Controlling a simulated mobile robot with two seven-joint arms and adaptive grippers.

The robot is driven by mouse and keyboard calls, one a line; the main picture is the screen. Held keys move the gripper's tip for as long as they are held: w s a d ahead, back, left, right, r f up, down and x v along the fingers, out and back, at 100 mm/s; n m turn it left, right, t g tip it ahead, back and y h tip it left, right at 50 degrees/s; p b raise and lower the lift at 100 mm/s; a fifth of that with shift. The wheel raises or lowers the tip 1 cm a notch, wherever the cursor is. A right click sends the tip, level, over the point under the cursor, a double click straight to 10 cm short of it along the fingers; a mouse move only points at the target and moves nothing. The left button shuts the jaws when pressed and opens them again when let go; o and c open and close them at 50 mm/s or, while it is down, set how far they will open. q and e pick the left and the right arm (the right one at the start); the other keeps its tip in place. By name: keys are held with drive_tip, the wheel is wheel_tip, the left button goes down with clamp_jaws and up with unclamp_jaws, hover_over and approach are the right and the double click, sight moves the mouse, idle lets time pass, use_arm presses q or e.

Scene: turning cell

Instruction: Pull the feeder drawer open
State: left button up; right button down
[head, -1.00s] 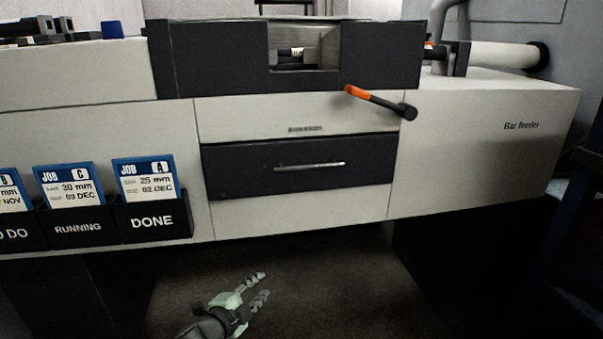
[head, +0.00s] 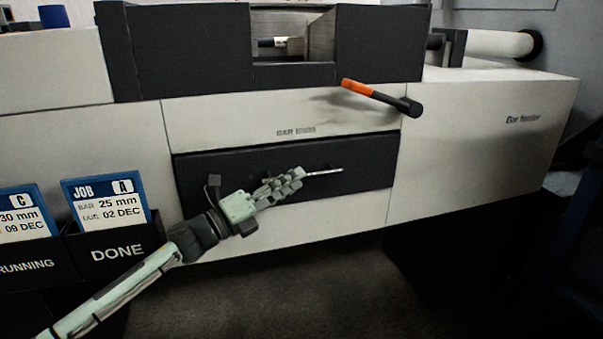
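The feeder drawer (head: 365,161) is a dark panel in the pale front of the bar feeder, and it looks flush with it. Its thin metal handle (head: 325,171) runs across the middle; the right part shows, the left part is hidden behind my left gripper. My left gripper (head: 296,179) is in front of the drawer at the handle's left part, with its arm coming in from the lower left. The fingers look close together, but I cannot tell whether they touch or enclose the handle. My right gripper is not in view.
An orange-tipped black lever (head: 382,97) sticks out above the drawer's right end. Black card holders (head: 118,250) with blue job cards (head: 105,203) hang at the left. The floor (head: 300,295) below the feeder is clear.

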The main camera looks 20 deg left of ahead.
use_arm(q)
drive_tip(key=shift+x, duration=1.6)
drive_tip(key=shift+c, duration=0.5)
clamp_jaws()
